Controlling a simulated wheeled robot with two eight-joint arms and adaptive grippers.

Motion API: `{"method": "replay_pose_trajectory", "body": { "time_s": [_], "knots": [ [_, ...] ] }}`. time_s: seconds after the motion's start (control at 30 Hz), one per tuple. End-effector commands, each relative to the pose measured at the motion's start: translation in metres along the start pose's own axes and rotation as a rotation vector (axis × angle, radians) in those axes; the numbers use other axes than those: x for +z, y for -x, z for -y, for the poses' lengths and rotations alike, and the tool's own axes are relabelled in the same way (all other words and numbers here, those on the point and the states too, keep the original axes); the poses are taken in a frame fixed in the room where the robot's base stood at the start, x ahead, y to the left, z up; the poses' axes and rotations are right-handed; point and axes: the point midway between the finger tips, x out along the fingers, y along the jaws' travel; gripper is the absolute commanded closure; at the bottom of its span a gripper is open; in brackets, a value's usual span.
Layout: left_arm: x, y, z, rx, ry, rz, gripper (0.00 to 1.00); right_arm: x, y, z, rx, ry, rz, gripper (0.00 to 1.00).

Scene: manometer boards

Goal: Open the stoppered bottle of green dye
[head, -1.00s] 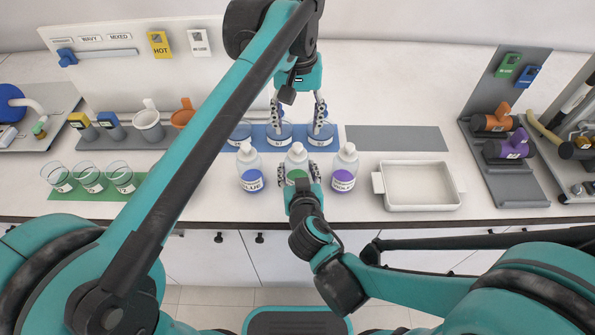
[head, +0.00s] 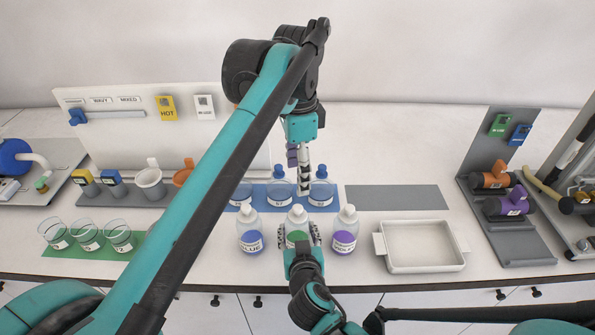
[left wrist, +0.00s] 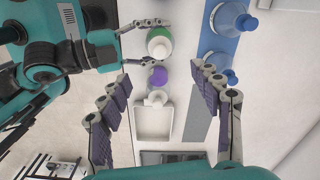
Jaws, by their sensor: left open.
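The green dye bottle (head: 297,228) stands upright between the blue and purple ones, its white stopper (head: 297,211) in place. It also shows in the left wrist view (left wrist: 160,34). My right gripper (head: 302,236) has a finger on either side of the bottle's body; whether they press on it I cannot tell. My left gripper (head: 304,190) points down above and slightly behind the stopper, open and empty. In the left wrist view its fingers (left wrist: 161,71) are wide apart, with the green and purple bottles showing between them.
The blue bottle (head: 249,236) and purple bottle (head: 344,236) stand close on either side. Blue-stoppered vessels stand on a blue mat (head: 336,190) behind. A white tray (head: 425,266) lies to the right. The grey mat (head: 400,198) is bare.

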Motion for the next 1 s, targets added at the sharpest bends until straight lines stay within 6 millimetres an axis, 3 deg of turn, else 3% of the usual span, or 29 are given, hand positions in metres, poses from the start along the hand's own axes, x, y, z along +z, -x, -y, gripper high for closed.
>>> {"method": "replay_pose_trajectory", "body": {
  "time_s": [0.23,0.7,1.0],
  "knots": [
    [0.0,-0.019,0.0,0.0,-0.041,0.0,0.36,0.0,0.0,0.0,0.001,0.0,0.001,0.98],
    [0.0,-0.103,0.0,0.0,-0.039,0.0,0.36,0.0,0.0,0.0,0.001,0.0,0.001,0.98],
    [0.0,-0.119,0.0,0.0,-0.038,0.0,0.36,0.0,0.0,0.0,0.001,0.0,0.001,0.98]
  ]
}}
